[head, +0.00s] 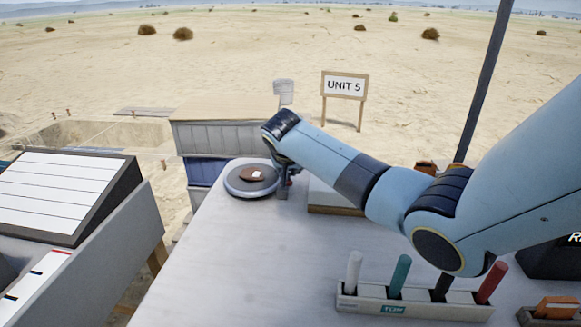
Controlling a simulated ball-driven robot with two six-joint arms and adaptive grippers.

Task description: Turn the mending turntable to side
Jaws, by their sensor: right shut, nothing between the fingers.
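The mending turntable (237,189) is a round grey disc near the far left corner of the light grey table. A brown piece (250,176) with a small white mark lies on top of it. My right arm reaches in from the right, and my right gripper (283,193) points down at the turntable's right edge. It is shut and empty. It is close beside the rim; I cannot tell whether it touches. My left gripper is not in view.
A white holder (415,304) with several coloured sticks stands at the table's front right. A pale block on a wooden base (335,209) lies right of the gripper. A slanted white panel (62,193) stands at left. The table's middle is clear.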

